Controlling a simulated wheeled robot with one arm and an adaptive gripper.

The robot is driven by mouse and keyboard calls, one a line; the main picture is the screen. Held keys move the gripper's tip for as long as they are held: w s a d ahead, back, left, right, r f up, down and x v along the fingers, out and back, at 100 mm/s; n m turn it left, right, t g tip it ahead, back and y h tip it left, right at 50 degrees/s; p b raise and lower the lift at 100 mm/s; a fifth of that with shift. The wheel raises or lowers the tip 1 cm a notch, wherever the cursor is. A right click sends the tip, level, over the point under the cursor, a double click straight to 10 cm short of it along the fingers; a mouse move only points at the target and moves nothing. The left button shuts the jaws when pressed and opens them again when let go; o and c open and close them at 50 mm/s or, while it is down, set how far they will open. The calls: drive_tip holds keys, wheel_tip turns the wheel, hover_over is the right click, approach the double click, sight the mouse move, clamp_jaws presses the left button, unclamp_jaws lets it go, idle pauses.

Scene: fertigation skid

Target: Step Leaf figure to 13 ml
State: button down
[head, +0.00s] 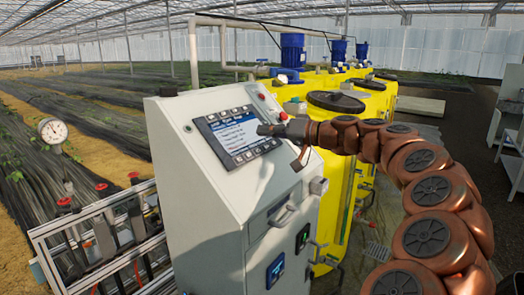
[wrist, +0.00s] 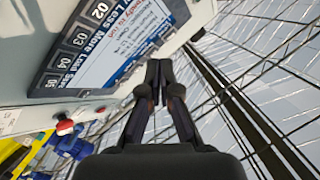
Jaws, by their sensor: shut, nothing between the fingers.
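The control panel (head: 238,137) with its lit screen sits on the sloped top of a grey cabinet. In the wrist view the screen (wrist: 125,45) appears tilted, with white and blue rows. Keys numbered 02 to 05 run along one side. The Leaf figure is too small to read. My gripper (head: 268,130) is at the panel's right edge in the head view. In the wrist view its fingers (wrist: 158,75) are together and empty, close to the panel's edge. I cannot tell whether they touch it.
The grey cabinet (head: 215,215) has a red button (head: 283,116) near its top right, also in the wrist view (wrist: 65,127). Yellow tanks (head: 340,115) with blue motors stand behind. A pipe rack (head: 105,235) stands at left.

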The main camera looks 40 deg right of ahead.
sight(258, 151)
drive_tip(key=shift+m+t+h, duration=0.5)
drive_tip(key=shift+t+h, duration=0.1)
drive_tip(key=d, duration=0.5)
drive_tip(key=shift+s+d+r, duration=0.15)
drive_tip(key=shift+s+d, duration=0.2)
drive_tip(key=w+f, duration=0.1)
drive_tip(key=w+a+f, duration=0.1)
drive_tip(key=w+f, duration=0.2)
drive_tip(key=f, duration=0.1)
drive_tip(key=shift+w+a+f, duration=0.15)
drive_tip(key=shift+a+f, duration=0.1)
drive_tip(key=shift+a, duration=0.05)
drive_tip(key=shift+w+a+f+b, duration=0.2)
drive_tip(key=shift+w+f+b, duration=0.35)
drive_tip(key=shift+w+b, duration=0.15)
drive_tip(key=shift+s, duration=0.1)
drive_tip(key=shift+w+a+f+b, duration=0.2)
drive_tip(key=shift+w+f+b, duration=0.35)
drive_tip(key=shift+b, duration=0.7)
idle(0.8)
drive_tip(key=shift+s+r, duration=0.1)
drive_tip(key=shift+s, duration=0.05)
drive_tip(key=shift+s+d+r, duration=0.15)
drive_tip(key=shift+s+r, duration=0.2)
drive_tip(key=shift+r, duration=0.15)
